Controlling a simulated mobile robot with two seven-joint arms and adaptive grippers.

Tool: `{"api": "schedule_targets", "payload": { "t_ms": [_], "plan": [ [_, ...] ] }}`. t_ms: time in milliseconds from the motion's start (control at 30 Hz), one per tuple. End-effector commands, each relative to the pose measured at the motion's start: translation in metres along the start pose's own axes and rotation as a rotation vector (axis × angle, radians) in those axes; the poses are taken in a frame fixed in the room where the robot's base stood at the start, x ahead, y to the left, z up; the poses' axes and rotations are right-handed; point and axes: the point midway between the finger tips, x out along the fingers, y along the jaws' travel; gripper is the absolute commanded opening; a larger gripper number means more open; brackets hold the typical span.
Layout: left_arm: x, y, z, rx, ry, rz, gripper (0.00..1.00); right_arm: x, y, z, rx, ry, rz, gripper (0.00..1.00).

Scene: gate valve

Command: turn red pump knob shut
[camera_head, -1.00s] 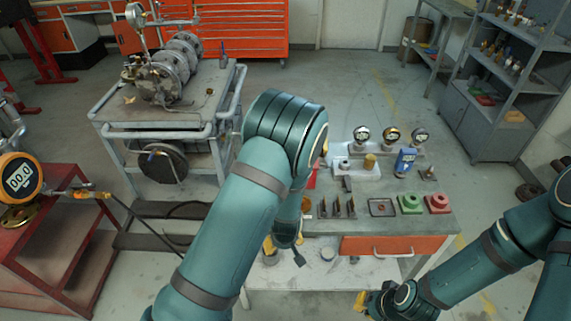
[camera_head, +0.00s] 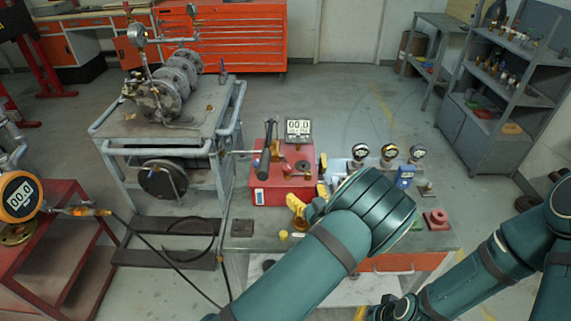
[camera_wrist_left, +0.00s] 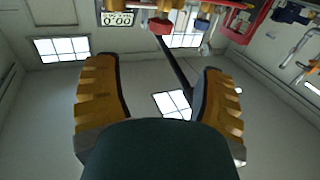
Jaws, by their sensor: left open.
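The red pump (camera_head: 268,193) stands on the grey workbench (camera_head: 240,243) in the head view, with a black lever and a digital display reading 00.0. A small red knob (camera_head: 302,166) shows on its top, and a red knob shows in the left wrist view (camera_wrist_left: 160,26). My left gripper (camera_head: 306,191) is open and empty, its yellow fingers just in front of the pump's near right side. In the left wrist view the open fingers (camera_wrist_left: 160,85) are apart, with the knob beyond them. My right gripper (camera_head: 364,312) is partly cut off at the bottom edge.
Several gauges (camera_head: 389,152) and a blue device (camera_head: 405,176) stand right of the pump. A red block (camera_head: 436,219) lies at the bench's right. A grey cart (camera_head: 205,115) with a flanged assembly stands left, beside a red table (camera_head: 45,240) with an orange gauge.

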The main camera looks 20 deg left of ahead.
Motion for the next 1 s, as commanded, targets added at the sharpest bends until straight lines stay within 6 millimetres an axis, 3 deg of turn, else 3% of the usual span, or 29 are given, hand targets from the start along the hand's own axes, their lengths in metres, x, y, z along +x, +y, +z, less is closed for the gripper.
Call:
{"api": "schedule_targets", "payload": {
  "t_ms": [600,800,1000],
  "plan": [
    [0.108,-0.001,0.002,0.000,-0.003,-0.001,0.70,0.000,0.000,0.000,0.001,0.000,0.000,0.00],
    [0.129,-0.001,0.001,0.000,-0.004,0.001,0.70,0.000,0.000,0.000,0.001,0.000,0.000,0.00],
    [0.134,0.000,0.001,0.000,-0.003,0.001,0.70,0.000,0.000,0.000,0.001,0.000,0.000,0.00]
  ]
}}
